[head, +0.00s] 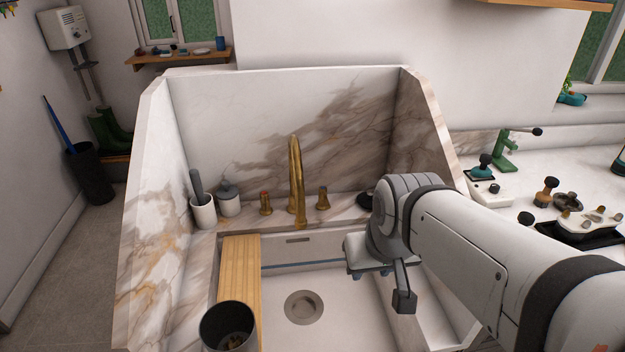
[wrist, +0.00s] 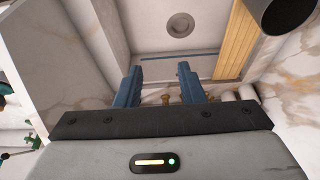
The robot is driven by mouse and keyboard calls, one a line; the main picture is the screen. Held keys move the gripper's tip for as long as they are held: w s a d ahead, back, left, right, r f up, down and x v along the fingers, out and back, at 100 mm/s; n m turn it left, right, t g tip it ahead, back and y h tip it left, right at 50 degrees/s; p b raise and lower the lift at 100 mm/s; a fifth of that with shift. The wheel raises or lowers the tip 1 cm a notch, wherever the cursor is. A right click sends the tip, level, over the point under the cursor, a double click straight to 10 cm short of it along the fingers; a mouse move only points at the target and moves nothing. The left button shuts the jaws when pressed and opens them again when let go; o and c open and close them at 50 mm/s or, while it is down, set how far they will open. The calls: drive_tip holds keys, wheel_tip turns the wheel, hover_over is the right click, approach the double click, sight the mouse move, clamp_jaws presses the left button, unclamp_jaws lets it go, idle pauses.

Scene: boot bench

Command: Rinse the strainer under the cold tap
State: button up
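The brass tap (head: 296,180) stands at the back of the marble-surrounded sink (head: 335,318). A brass handle with a reddish top (head: 265,204) is left of its spout, and another brass handle (head: 322,199) is right of it. No strainer is clearly recognisable. A dark round item (head: 366,201) on the back ledge is partly hidden by my arm. My gripper (head: 370,273) hangs over the right part of the sink, right of the tap. In the wrist view its two blue fingers (wrist: 160,72) are apart with nothing held between them.
A wooden board (head: 240,266) lies along the sink's left side, with a black container (head: 228,325) at its near end. A white cup (head: 203,212) and a lidded jar (head: 228,199) stand on the back-left ledge. The basin around the drain (head: 303,307) is clear. Coffee tools crowd the right counter.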

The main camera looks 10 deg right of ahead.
drive_tip(key=w+d+f+m+t+b, duration=0.1)
drive_tip(key=w+f+t+b, duration=0.2)
drive_tip(key=w+f+b, duration=0.55)
drive_tip(key=w+f+m+t+b, duration=0.1)
drive_tip(key=w+f+t+b, duration=0.3)
drive_tip(key=w, duration=0.8)
drive_tip(key=t+b, duration=0.7)
drive_tip(key=b, duration=0.3)
approach(328, 204)
drive_tip(key=w+f, duration=0.1)
drive_tip(key=w, duration=0.8)
drive_tip(key=shift+w+p, duration=0.35)
drive_tip(key=shift+w, duration=0.05)
clamp_jaws()
